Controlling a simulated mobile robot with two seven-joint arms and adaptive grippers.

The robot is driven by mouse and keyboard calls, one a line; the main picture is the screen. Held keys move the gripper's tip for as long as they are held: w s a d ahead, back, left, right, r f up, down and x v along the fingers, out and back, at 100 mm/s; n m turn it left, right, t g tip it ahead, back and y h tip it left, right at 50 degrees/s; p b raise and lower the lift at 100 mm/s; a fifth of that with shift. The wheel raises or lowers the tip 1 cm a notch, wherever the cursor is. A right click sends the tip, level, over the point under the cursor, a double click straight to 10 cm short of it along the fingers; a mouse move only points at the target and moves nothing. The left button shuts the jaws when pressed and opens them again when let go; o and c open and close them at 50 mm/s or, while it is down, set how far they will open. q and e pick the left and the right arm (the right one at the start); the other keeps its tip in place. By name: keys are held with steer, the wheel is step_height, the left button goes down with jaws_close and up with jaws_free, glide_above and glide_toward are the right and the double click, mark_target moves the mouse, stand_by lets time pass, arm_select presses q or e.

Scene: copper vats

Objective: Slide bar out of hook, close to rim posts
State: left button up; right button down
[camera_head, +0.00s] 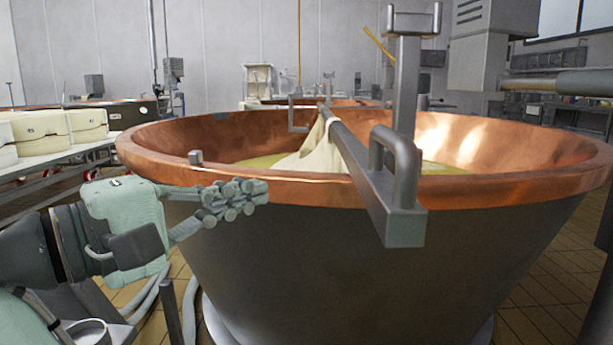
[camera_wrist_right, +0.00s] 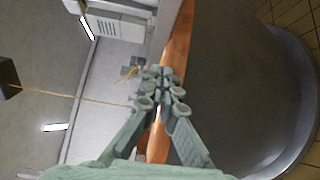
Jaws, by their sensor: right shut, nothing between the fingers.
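A grey metal bar (camera_head: 362,170) with a loop handle (camera_head: 396,160) at its near end lies across the copper vat (camera_head: 320,262). Its near end sticks out past the front rim. White cloth (camera_head: 313,150) hangs from its far part into yellowish liquid. A thick upright (camera_head: 405,85) with a crosspiece on top rises by the bar; I cannot tell whether it is the hook. A small grey rim post (camera_head: 196,157) stands on the left rim. My right gripper (camera_head: 240,200) is shut and empty outside the rim, left of the bar; it also shows in the right wrist view (camera_wrist_right: 160,88).
The copper rim (camera_head: 270,188) is close to my right gripper. White tubs (camera_head: 55,130) stand on a table at the left. More vats stand behind. Tiled floor (camera_head: 560,275) shows at the right.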

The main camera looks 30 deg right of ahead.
glide_toward(354, 173)
steer(key=w+d, duration=0.2)
steer(key=w, duration=0.1)
steer(key=d, duration=0.1)
steer(key=s+d, duration=0.1)
steer(key=d, duration=0.1)
steer(key=shift+s+b, duration=0.15)
steer(key=shift+b, duration=0.15)
steer(key=shift+s+d, duration=0.2)
steer(key=shift+d, duration=0.05)
